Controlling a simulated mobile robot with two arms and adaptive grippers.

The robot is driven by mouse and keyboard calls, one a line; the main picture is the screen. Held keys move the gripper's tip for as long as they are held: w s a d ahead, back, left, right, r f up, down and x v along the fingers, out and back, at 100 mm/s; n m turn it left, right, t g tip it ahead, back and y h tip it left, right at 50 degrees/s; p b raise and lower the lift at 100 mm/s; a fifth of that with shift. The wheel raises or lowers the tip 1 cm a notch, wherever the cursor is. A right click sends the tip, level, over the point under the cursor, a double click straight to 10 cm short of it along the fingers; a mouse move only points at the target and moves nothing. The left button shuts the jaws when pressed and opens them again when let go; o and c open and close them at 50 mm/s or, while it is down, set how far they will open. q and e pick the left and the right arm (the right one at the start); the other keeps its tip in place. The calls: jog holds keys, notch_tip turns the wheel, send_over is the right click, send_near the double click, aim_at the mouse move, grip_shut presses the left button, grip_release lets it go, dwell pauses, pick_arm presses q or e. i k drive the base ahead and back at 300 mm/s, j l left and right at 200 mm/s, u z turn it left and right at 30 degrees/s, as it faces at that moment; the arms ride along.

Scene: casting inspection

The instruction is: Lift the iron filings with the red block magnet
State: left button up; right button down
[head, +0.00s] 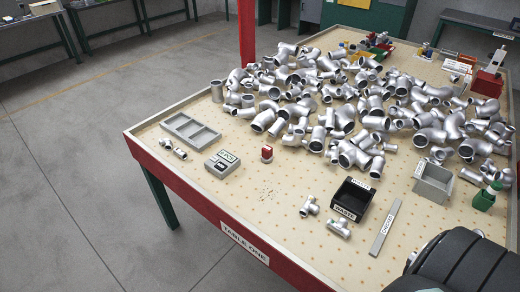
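The red block magnet (267,152), red with a pale lower part, stands upright on the perforated tan top of table one (225,205), left of the middle. The iron filings (266,192) are a small scatter of dark specks on the table top. They lie a short way in front of the magnet, with a clear gap between the two. Neither of my grippers shows in the head view.
A big heap of silver pipe fittings (345,100) covers the table's middle and back. A grey scale-like box (222,163) stands left of the magnet, near an empty grey divided tray (190,132). A black waste bin (351,199) and loose fittings (310,205) lie right of the filings.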

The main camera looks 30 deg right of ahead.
aim_at(266, 157)
jog(key=i+j+z, duration=0.1)
jog(key=z, duration=0.4)
jog(key=j+z, duration=0.2)
jog(key=z, duration=0.25)
jog(key=j+z, duration=0.2)
jog(key=z, duration=0.3)
jog(key=i+j, duration=0.05)
